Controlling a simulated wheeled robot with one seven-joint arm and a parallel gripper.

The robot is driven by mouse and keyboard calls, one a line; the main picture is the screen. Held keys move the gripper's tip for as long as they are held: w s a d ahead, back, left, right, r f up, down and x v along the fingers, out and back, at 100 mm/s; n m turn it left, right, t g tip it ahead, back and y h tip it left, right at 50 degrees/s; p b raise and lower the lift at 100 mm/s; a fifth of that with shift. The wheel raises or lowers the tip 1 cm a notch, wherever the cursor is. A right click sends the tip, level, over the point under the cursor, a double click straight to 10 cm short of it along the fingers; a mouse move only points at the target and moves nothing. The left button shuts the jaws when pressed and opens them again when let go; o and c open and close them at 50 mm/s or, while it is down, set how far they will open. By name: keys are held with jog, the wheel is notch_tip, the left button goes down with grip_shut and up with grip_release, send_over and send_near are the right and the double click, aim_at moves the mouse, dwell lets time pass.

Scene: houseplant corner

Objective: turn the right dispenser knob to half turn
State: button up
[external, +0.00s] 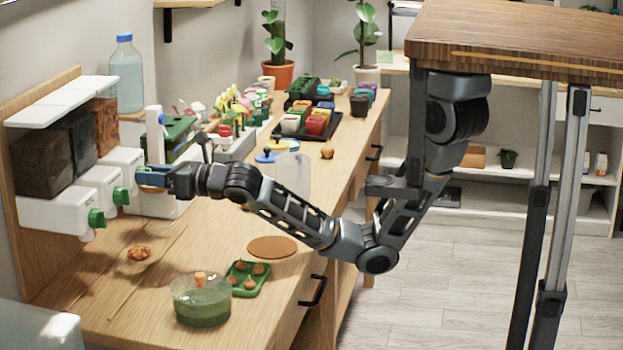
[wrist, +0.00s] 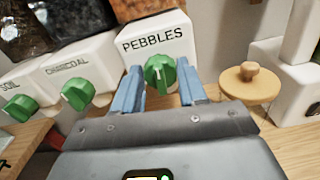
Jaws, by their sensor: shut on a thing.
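The right dispenser, labelled PEBBLES (wrist: 153,40), has a green knob (wrist: 160,74) with a pale pointer line. My gripper (wrist: 159,82) has its two blue fingers on either side of this knob and is shut on it. The knob's ridge looks close to upright, tilted slightly. In the external view my gripper (external: 152,178) reaches the rightmost dispenser from the right and hides its knob. The other green knobs, charcoal (wrist: 77,93) and soil (wrist: 20,107), are to the left, apart from the fingers; they also show in the external view, charcoal (external: 121,196) and soil (external: 97,218).
A wooden disc with a small peg (wrist: 249,83) is right of the fingers. A glass bowl (external: 202,302), green tray (external: 248,288) and brown round mat (external: 273,247) are on the counter. A blue-capped bottle (external: 126,75) stands behind.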

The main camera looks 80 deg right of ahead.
jog(key=shift+f+m+p, duration=0.2)
jog(key=shift+m+p, duration=0.15)
jog(key=shift+m, duration=5.4)
jog(key=shift+f+m+p, duration=0.15)
jog(key=shift+m+p, duration=0.2)
jog(key=shift+m, duration=5.45)
jog(key=shift+f+m+p, duration=0.2)
jog(key=shift+m+p, duration=0.15)
jog(key=shift+m, duration=5.4)
jog(key=o, duration=1)
jog(key=shift+r, duration=0.1)
jog(key=shift+o, duration=0.2)
jog(key=shift+s, duration=0.1)
